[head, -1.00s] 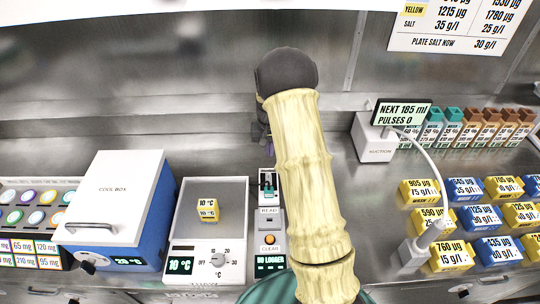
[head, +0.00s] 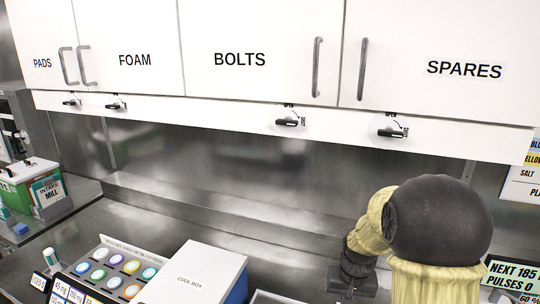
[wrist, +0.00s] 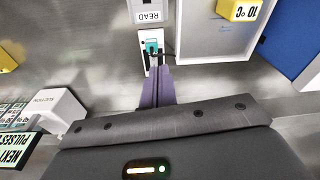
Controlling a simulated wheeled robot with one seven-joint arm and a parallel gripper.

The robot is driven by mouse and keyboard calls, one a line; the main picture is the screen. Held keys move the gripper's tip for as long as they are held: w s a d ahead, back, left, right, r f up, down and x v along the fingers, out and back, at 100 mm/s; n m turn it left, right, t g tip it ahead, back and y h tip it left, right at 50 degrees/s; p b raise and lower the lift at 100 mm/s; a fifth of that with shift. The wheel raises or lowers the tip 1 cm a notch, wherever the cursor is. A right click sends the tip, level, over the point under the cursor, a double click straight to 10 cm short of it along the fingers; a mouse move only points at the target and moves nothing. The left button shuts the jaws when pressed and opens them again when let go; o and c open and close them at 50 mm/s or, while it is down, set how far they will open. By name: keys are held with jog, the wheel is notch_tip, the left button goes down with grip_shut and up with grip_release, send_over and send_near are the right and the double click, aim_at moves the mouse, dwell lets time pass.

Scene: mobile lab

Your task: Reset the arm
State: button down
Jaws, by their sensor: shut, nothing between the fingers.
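My arm fills the lower right of the head view, with a dark round joint and pale bamboo-like links. My gripper shows there only in part, as a dark shape (head: 352,282) at the bottom edge. In the wrist view my gripper (wrist: 158,72) has its purple-grey fingers together, with nothing held. They point at the logger unit marked READ (wrist: 149,14), over its slot with a small teal piece (wrist: 152,46). I cannot tell whether the fingertips touch it.
White cabinets (head: 250,60) with handles and small latches hang along the back wall. The cool box (head: 195,272) and a tray of coloured discs (head: 113,262) stand on the counter. In the wrist view, the suction box (wrist: 58,112) is at left, the yellow 10 °C block (wrist: 238,10) at upper right.

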jog(key=s+a+r+n, duration=0.1)
jog(key=s+a, duration=0.1)
jog(key=s, duration=0.5)
jog(key=s+a+r+n+t, duration=0.1)
jog(key=s+a, duration=0.1)
jog(key=s, duration=0.4)
jog(key=shift+s+r, duration=0.35)
jog(key=shift+r, duration=0.05)
jog(key=shift+a, duration=0.1)
